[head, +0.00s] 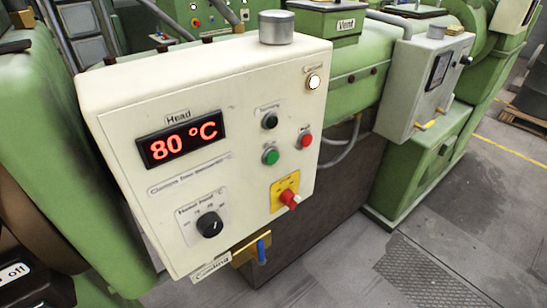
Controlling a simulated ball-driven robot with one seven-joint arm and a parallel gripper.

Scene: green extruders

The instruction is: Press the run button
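A cream control box (120,100) fills the left and middle of the head view. Its face carries a green button (270,156), a red button (305,138) to its upper right, and a dark round button or lamp (269,120) above it under a small label. The labels near these buttons are too blurred to read surely, so I cannot tell by text which one is the run button. Nothing covers the buttons. My gripper is not in view.
The box also has a red "80 °C" display (182,139), a black knob (209,226), a red switch on a yellow plate (289,198) and a white lamp (313,81). A blue-handled valve (261,251) sits below. Green machinery (50,130) stands around; grey floor (470,240) is open at right.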

